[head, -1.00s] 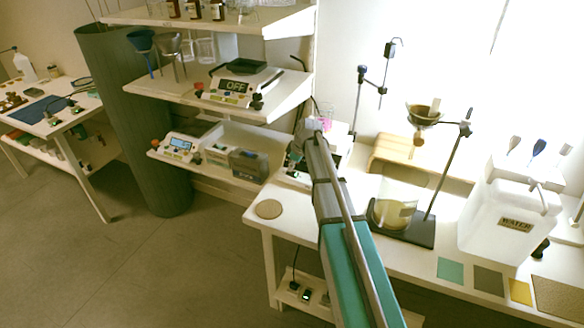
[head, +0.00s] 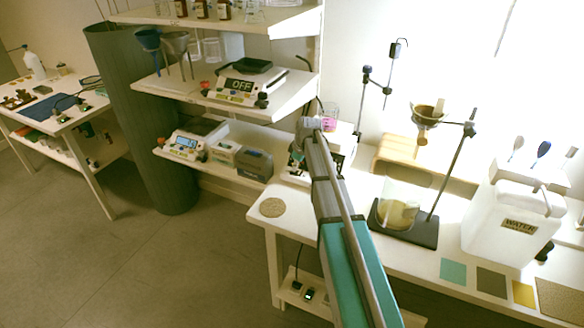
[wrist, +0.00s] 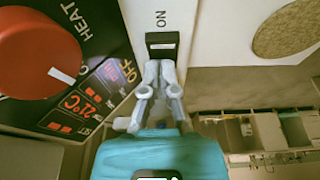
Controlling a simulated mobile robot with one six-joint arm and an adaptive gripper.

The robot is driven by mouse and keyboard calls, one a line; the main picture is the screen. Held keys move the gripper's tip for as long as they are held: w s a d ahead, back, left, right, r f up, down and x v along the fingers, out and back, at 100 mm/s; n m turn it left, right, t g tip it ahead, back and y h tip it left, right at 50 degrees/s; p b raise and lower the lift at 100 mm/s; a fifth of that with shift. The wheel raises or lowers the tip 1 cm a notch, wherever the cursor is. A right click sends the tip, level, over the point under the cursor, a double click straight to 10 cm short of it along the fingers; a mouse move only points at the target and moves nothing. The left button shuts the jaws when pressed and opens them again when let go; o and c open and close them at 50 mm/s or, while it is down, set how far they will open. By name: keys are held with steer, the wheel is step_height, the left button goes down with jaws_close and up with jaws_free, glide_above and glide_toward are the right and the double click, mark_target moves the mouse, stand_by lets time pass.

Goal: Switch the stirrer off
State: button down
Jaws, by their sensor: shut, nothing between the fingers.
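The stirrer (wrist: 110,60) fills the left and top of the wrist view. In the head view the stirrer (head: 346,140) stands on the white bench, partly hidden by my arm, with a beaker of pink liquid (head: 329,117) on top.
A round cork mat (head: 272,207) lies at the bench's left end. Shelves at the left hold a balance (head: 238,88).

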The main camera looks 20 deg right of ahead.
mark_target(300, 172)
steer(key=shift+s+a, duration=0.1)
steer(key=shift+a, duration=0.2)
steer(key=shift+s+d, duration=0.1)
steer(key=shift+d, duration=0.1)
steer(key=shift+s+d, duration=0.4)
steer(key=shift+d, duration=0.2)
steer(key=shift+r, duration=0.15)
steer(key=p+v, duration=0.4)
steer(key=shift+w+a, duration=0.2)
steer(key=shift+a, duration=0.05)
steer(key=p+v, duration=0.9)
steer(key=shift+s+d+r+p, duration=0.25)
steer(key=shift+s+d+p, duration=0.1)
steer(key=shift+d, duration=0.1)
